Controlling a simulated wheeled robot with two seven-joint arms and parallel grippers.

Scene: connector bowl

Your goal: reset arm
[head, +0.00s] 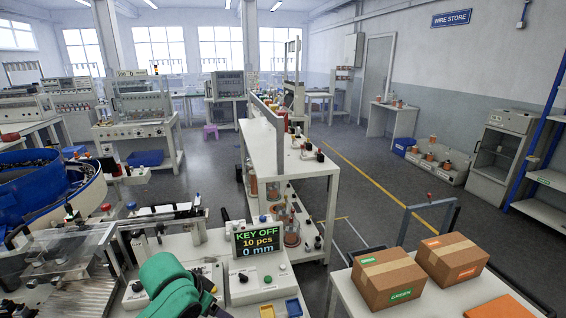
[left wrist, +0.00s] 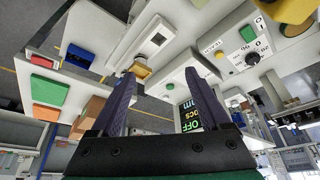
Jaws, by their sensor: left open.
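My left arm comes in at the bottom of the head view as a green wrist with a dark gripper (head: 207,290) beyond it, over the front edge of the white bench. In the left wrist view the gripper (left wrist: 158,74) has two dark fingers spread wide apart with nothing held between them. A white control box with a display (head: 257,240) reading "KEY OFF, 10 pcs, 0 mm" stands just right of the gripper in the head view. The display also shows upside down in the left wrist view (left wrist: 196,112). My right gripper is in neither view.
A blue bowl (head: 38,187) stands at the left, with a metal fixture (head: 55,262) in front. Yellow (head: 267,311) and blue (head: 293,307) bins lie below the control box. Two cartons (head: 388,280) (head: 451,258) stand on a white table at the right. A white shelf (head: 287,160) stands behind.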

